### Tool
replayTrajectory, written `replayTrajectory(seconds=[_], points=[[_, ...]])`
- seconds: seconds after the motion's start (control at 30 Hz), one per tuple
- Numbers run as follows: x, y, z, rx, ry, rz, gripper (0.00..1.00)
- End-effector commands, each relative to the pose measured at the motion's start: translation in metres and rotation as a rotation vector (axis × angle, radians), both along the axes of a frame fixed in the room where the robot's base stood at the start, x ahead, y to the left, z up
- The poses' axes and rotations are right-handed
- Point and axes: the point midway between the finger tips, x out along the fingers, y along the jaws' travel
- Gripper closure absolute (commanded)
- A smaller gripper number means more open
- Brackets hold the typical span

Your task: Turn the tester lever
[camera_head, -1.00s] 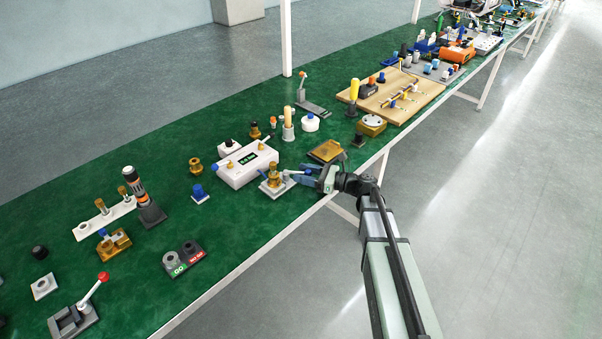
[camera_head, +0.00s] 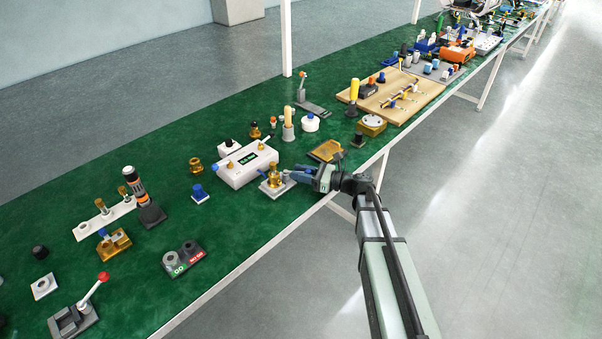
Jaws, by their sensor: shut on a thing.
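The tester is a small white-based fixture (camera_head: 274,190) with a brass fitting (camera_head: 274,177) standing upright on it, near the front edge of the green bench. A small blue part shows at its left side. My gripper (camera_head: 294,174) is at the fixture's right side, its blue-grey fingers pointing left towards the brass fitting. The gripper is shut on the tester lever, which is mostly hidden between the fingers. The exact angle of the lever cannot be told.
A white box with a dark display (camera_head: 246,162) stands just behind the fixture; its reading is too small to tell. A brown-gold tray (camera_head: 326,149) lies behind my gripper. A blue-topped part (camera_head: 199,194) stands to the left. The bench between them is clear.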

Motion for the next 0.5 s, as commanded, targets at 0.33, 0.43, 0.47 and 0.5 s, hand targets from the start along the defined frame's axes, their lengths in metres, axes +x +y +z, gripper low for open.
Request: replayTrajectory(seconds=[0.33, 0.43, 0.47, 0.5], points=[[-0.0001, -0.0002, -0.0002, 0.000, 0.000, 0.000, 1.00], [0.0005, -0.0003, -0.0003, -0.001, 0.000, 0.004, 1.00], [0.0010, -0.0004, -0.0005, 0.000, 0.000, 0.008, 1.00], [0.0018, -0.0006, -0.0006, -0.001, 0.000, 0.015, 1.00]])
